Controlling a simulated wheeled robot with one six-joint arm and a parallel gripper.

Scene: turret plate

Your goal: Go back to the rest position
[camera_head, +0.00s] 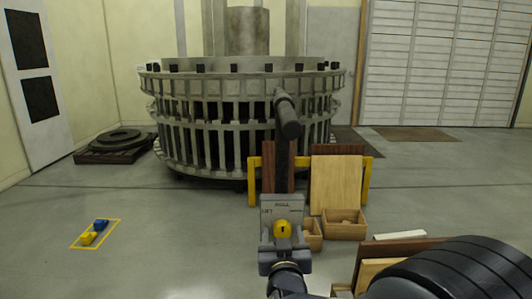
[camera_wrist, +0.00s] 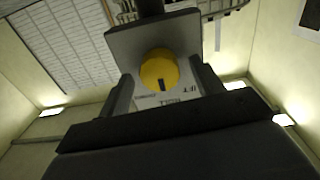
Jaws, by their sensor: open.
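My gripper (camera_head: 283,242) is open at the bottom centre of the head view, in front of a small grey control panel (camera_head: 281,208) with a round yellow knob (camera_head: 283,228). In the wrist view, the knob (camera_wrist: 159,71) with a dark mark appears between my two dark fingers (camera_wrist: 165,82), which stand apart on either side. I see no finger clearly touching the knob; the exact gap cannot be told. The panel carries dark lettering, partly hidden.
A large slatted ring structure (camera_head: 235,88) stands behind. A dark post with a cylindrical end (camera_head: 287,117) rises behind the panel. Wooden boards (camera_head: 336,183) and boxes (camera_head: 345,225) stand to the right. Blue and yellow blocks (camera_head: 88,238) lie in a yellow floor outline at left. Floor there is clear.

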